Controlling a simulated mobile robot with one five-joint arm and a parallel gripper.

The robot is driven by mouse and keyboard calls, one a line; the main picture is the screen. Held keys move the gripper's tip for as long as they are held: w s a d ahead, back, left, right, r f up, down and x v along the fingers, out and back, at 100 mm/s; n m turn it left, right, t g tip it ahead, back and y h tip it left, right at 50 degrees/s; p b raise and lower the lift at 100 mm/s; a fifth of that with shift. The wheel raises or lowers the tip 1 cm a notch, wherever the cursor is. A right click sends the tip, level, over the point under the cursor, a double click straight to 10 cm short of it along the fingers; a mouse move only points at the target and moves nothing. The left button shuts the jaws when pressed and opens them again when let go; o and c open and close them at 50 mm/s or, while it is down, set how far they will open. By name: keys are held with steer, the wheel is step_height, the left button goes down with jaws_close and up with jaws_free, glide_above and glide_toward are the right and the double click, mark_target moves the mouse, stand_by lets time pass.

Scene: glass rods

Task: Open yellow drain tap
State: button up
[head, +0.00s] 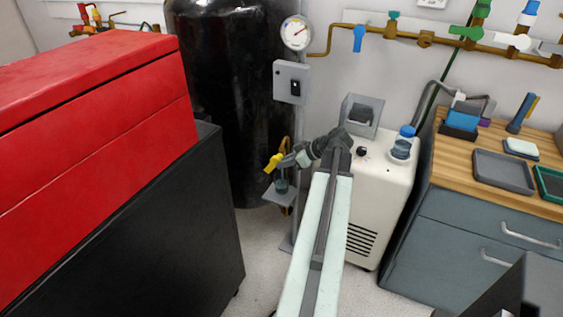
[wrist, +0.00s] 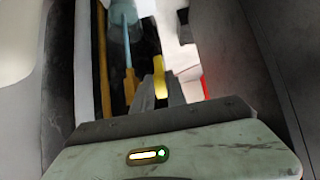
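The yellow drain tap (head: 273,163) sits low in front of the black tank, on thin brass pipework, above a small grey shelf holding a small dark cup (head: 281,186). My gripper (head: 284,162) reaches it from the right, its tips at the yellow handle. In the wrist view the yellow handle (wrist: 160,78) stands between my two grey fingers (wrist: 160,92), which are close together and appear shut on it. The fingers hide part of the handle and the tap's body in the head view.
A red cabinet on a black base (head: 100,110) stands close on the left. The black tank (head: 232,90) is behind the tap. A white unit (head: 385,200) with a blue-capped bottle (head: 403,143) stands right of my arm. A wood-topped bench (head: 460,165) is farther right.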

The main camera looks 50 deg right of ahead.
mark_target(271, 166)
jaws_close()
steer(key=r+p, duration=0.1)
steer(key=g+p, duration=0.1)
steer(key=p, duration=0.1)
steer(key=shift+w+a+r+p, duration=0.2)
steer(key=shift+w+r+p, duration=0.1)
steer(key=shift+w+r, duration=0.1)
steer(key=w+a+r+g+h+p, duration=0.1)
steer(key=w+r+g+p, duration=0.55)
steer(key=p, duration=0.75)
steer(key=shift+t, duration=0.65)
step_height(271, 166, down, 10)
steer(key=b, duration=1.1)
steer(key=shift+w+a+r+b, duration=0.1)
steer(key=shift+b, duration=0.25)
